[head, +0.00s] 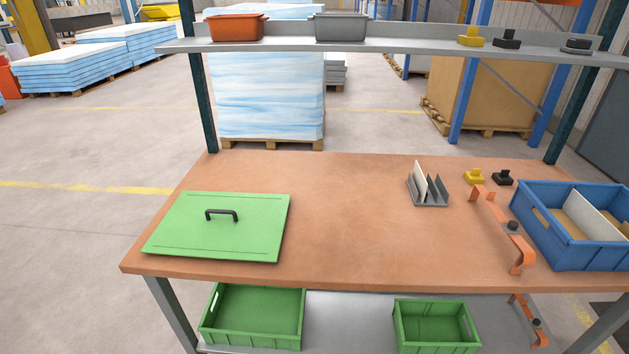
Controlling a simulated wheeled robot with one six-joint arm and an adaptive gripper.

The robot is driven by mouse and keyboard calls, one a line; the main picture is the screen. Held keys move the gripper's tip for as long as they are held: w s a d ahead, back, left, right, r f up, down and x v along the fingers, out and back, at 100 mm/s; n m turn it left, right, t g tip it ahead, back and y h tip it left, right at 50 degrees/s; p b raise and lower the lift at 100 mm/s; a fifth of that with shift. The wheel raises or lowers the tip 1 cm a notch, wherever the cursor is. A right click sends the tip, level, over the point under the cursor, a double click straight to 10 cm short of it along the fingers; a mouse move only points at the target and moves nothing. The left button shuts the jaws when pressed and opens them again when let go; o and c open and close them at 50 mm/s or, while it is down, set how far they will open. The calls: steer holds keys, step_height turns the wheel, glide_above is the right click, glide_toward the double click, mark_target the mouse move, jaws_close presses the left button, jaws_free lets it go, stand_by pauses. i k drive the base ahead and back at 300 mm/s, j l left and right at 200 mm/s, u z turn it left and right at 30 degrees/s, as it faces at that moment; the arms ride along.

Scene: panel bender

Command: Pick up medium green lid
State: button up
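The green lid (190,231) lies flat on the left part of the brown workbench top (345,215). It is a flat rectangular panel. A black bow handle (221,215) stands up near its middle. It is the only green lid in view. My gripper is not in the head view, so its place and state do not show.
A larger green crate (252,340) and a smaller one (437,340) stand on the shelf below. A blue crate (575,252), orange brackets (490,210) and a grey slotted holder (430,203) occupy the right side. An upper shelf (390,45) spans the back. The bench's middle is clear.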

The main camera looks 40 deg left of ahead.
mark_target(218, 225)
steer(key=u, duration=1.65)
steer(key=z, duration=1.75)
steer(key=u, duration=1.75)
steer(key=i+j+u, duration=0.2)
steer(key=j, duration=0.2)
steer(key=i+j+u, duration=0.2)
steer(key=i+j, duration=0.1)
steer(key=j, duration=0.05)
